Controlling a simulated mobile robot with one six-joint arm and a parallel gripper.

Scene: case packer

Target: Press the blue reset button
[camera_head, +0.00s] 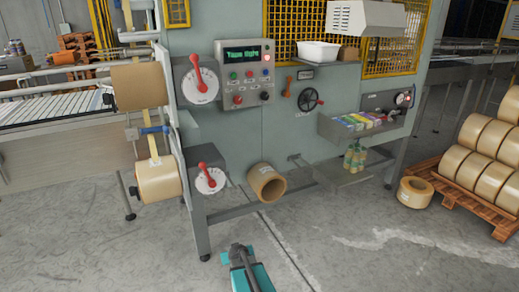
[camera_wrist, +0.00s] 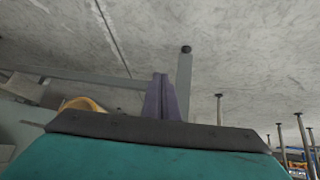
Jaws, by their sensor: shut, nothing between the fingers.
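The control panel (camera_head: 222,88) is a grey box on the front of the machine, with a green-lettered display at its top. The blue button (camera_head: 265,72) is at the right end of its upper button row, beside a red one and a green one. My gripper (camera_head: 237,247) is low over the floor in front of the machine, well below and apart from the panel. In the wrist view its fingers (camera_wrist: 161,97) are together and empty. That view shows floor and machine legs, and not the blue button.
Red-handled dials (camera_head: 201,85) are left of the panel, and a black handwheel (camera_head: 311,99) is to its right. A shelf with colored packs (camera_head: 361,121) juts out farther right. A tape roll (camera_head: 266,182) sits below the panel. The floor in front is open.

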